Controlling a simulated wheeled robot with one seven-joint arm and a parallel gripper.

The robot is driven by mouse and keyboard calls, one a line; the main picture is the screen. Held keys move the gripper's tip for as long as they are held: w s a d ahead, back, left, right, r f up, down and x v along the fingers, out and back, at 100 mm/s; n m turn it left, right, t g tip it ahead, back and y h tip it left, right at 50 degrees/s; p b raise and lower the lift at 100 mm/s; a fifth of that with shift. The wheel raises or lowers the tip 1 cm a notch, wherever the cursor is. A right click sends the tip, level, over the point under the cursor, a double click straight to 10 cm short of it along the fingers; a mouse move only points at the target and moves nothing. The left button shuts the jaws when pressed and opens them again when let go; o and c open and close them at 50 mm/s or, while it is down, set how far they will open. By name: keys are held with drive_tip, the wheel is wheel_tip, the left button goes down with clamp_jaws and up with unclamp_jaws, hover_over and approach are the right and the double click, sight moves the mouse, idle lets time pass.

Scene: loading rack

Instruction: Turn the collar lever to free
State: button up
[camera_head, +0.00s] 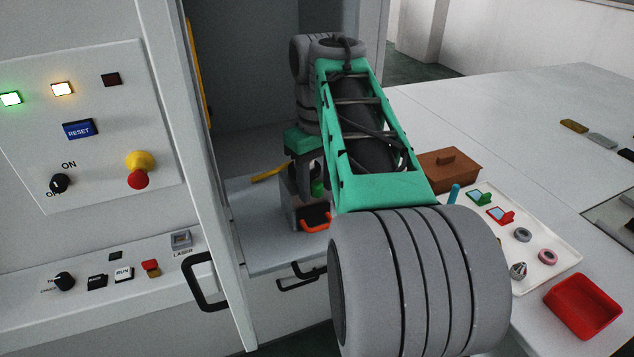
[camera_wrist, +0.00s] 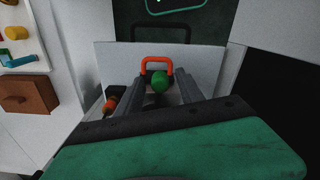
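My gripper (camera_wrist: 159,86) reaches down inside the open cabinet. In the wrist view its two grey fingers stand apart, with a green knob (camera_wrist: 160,82) seen between them; I see no contact. The knob also shows in the head view (camera_head: 318,188), partly hidden by my gripper and arm. It sits on a grey block with an orange U-shaped handle (camera_head: 316,221), which lies beyond the knob in the wrist view (camera_wrist: 157,63). A black piece with an orange end (camera_wrist: 110,104) shows left of the fingers. I cannot tell which part is the collar lever.
A yellow bar (camera_head: 269,174) lies left of the block. The cabinet's door edge (camera_head: 215,180) stands close on the left. A brown box (camera_head: 449,172), a white tray (camera_head: 555,262) of small parts and a red bin (camera_head: 582,306) are on the right table.

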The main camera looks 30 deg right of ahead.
sight(318, 183)
wheel_tip(318, 183, up, 8)
drive_tip(key=p, duration=0.7)
drive_tip(key=shift+f, duration=0.1)
